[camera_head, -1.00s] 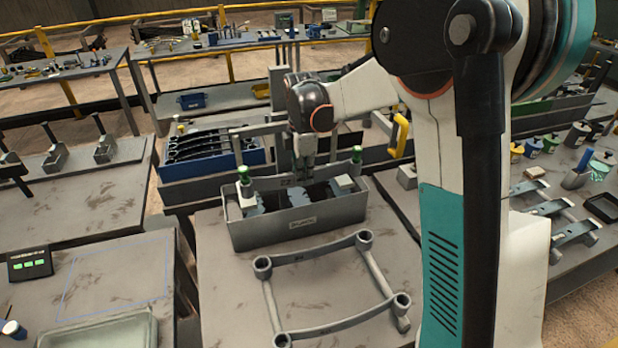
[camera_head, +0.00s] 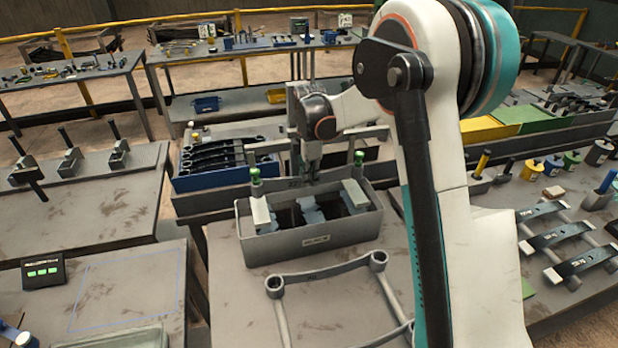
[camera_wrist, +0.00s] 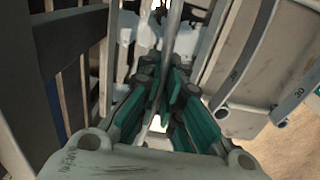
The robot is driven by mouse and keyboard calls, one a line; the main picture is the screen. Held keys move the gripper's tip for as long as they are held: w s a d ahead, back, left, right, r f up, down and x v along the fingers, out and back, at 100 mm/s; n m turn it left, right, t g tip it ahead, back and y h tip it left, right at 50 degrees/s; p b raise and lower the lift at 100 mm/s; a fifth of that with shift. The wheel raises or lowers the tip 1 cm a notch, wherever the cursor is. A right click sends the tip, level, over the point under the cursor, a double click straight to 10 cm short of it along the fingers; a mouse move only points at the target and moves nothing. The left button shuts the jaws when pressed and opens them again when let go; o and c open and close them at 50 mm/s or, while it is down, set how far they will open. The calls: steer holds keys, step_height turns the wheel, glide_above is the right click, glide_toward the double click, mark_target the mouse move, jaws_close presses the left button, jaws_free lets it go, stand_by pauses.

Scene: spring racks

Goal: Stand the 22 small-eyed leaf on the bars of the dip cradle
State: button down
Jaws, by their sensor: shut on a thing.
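My gripper (camera_head: 312,168) is above the back edge of a grey open bin (camera_head: 310,243) in the head view. It is shut on a grey leaf (camera_head: 297,183) whose small marking looks like 22. In the wrist view the teal fingers (camera_wrist: 168,100) close on the leaf's thin upright edge (camera_wrist: 172,28). The leaf's ends and lower edge are not clear, and I cannot tell if it touches the bin.
A grey frame with ringed corners (camera_head: 330,272) lies on the bench in front of the bin. A blue tray (camera_head: 222,178) of dark leaves stands behind left. Numbered leaves (camera_head: 565,240) lie on the right bench. A small green-lit display (camera_head: 43,273) stands left.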

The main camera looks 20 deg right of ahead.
steer(key=shift+f+b, duration=1.8)
steer(key=shift+f, duration=0.7)
steer(key=shift+f+b, duration=0.35)
steer(key=shift+f, duration=0.1)
steer(key=c, duration=1.2)
jaws_free()
steer(key=shift+r, duration=0.15)
steer(key=shift+r+p, duration=1.85)
steer(key=shift+r, duration=1.55)
steer(key=shift+s, duration=0.1)
